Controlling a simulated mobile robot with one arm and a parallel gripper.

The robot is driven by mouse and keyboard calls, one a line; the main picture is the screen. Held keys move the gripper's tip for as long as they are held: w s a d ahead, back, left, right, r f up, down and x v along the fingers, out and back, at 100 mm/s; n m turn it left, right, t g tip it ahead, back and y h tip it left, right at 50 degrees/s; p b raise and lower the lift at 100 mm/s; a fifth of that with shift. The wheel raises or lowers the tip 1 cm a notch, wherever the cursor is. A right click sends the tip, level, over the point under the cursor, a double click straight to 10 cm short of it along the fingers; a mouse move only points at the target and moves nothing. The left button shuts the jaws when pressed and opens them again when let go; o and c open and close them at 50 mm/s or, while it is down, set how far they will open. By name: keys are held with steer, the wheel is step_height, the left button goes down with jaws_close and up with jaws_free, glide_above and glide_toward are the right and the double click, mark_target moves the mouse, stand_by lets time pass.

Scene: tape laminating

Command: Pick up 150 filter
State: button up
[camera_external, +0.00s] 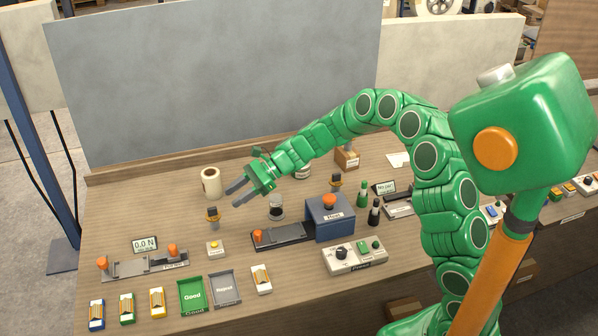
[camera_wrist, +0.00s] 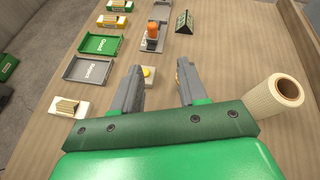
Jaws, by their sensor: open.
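Several small filter-like packs lie along the front edge of the table: a blue one (camera_external: 97,315), a green one (camera_external: 127,308), a yellow one (camera_external: 157,302) and a white one (camera_external: 261,279). No 150 label is readable on any of them. The white pack also shows at the left in the wrist view (camera_wrist: 68,108), with the yellow pack (camera_wrist: 111,21) farther up. My gripper (camera_external: 234,196) is open and empty above the table, near the tape-coloured roll and well behind the packs. Its two fingers (camera_wrist: 160,70) are apart in the wrist view.
The Good tray (camera_external: 192,295) and the Reject tray (camera_external: 225,289) stand between the yellow and white packs. A cream roll (camera_external: 211,182) stands upright close to my gripper. A device with orange knobs (camera_external: 140,266), a yellow button (camera_external: 214,249) and a blue press (camera_external: 328,217) occupy the middle.

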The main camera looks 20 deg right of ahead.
mark_target(208, 217)
steer(key=shift+w+a+f+m+t+y, duration=0.15)
steer(key=shift+w+a+f+m, duration=0.5)
steer(key=shift+a+f, duration=0.9)
steer(key=shift+w+a+f+m+t+y, duration=0.1)
steer(key=shift+w+a+f+m+t, duration=0.15)
steer(key=shift+w+a+f+m, duration=0.85)
steer(key=shift+w+a+f+n+t+y, duration=0.15)
steer(key=shift+w+a+f, duration=0.3)
steer(key=shift+a+f, duration=1.5)
steer(key=shift+a+r, duration=0.15)
steer(key=shift+r, duration=0.05)
steer(key=shift+c, duration=0.4)
jaws_close()
